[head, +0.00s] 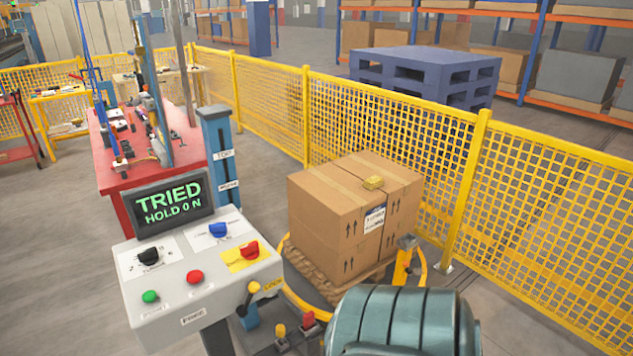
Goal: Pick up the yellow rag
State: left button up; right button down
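The box is closed and taped, with a white label and arrow marks, and stands on a low wooden pallet (318,277). Neither of my grippers shows in this view.
A control console (205,270) with coloured knobs and a screen (168,202) stands left of the box. A ribbed teal cylinder (395,320) is in front. Yellow mesh fence (540,190) runs behind. A red workbench (140,150) stands at left.

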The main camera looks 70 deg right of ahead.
aim_at(374, 182)
jog(key=z, duration=2.6)
